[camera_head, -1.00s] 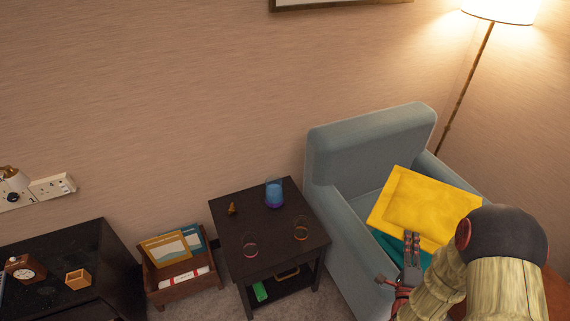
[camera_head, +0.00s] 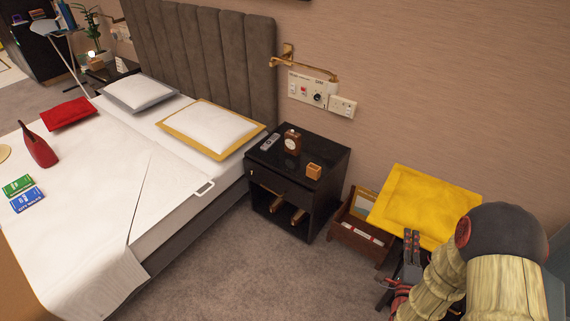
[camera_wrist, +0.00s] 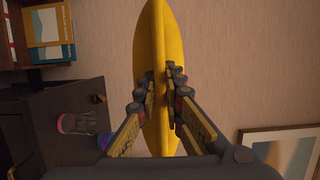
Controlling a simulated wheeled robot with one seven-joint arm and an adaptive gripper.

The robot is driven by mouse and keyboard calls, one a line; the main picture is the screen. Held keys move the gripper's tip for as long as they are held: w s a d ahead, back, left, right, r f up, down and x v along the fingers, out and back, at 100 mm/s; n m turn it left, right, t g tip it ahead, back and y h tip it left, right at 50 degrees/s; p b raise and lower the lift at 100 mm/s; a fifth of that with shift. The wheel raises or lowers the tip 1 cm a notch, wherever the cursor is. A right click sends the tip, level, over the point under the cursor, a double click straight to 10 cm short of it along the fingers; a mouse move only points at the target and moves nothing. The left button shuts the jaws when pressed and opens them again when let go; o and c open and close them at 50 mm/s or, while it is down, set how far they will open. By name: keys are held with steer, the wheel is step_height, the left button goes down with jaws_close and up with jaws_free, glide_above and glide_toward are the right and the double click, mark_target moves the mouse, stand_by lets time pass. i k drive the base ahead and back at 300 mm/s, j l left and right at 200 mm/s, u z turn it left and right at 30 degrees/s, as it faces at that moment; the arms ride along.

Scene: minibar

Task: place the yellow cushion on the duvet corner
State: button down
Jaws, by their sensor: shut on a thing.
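The yellow cushion (camera_head: 424,203) is held up in the air at the right of the head view. My gripper (camera_head: 411,243) is shut on its near lower edge. The wrist view shows the cushion (camera_wrist: 158,40) edge-on, pinched between my two fingers (camera_wrist: 160,88). The white duvet (camera_head: 95,190) covers the bed at the left of the head view, well apart from the cushion. The duvet's near corner (camera_head: 110,285) hangs at the foot side, bare of objects.
A black nightstand (camera_head: 318,160) with a clock and a small wooden box stands between bed and cushion. A magazine rack (camera_head: 358,235) is beside it. On the bed are a red bag (camera_head: 38,148), a red cushion (camera_head: 69,114) and two pillows. Carpet (camera_head: 235,260) is clear.

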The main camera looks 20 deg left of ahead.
mark_target(166, 179)
steer(key=j+u, duration=0.1)
steer(key=u, duration=0.35)
steer(key=i+u, duration=0.1)
steer(key=u, duration=0.35)
steer(key=i+j+u, duration=0.1)
steer(key=u, duration=0.8)
steer(key=i, duration=1.45)
steer(key=u, duration=0.05)
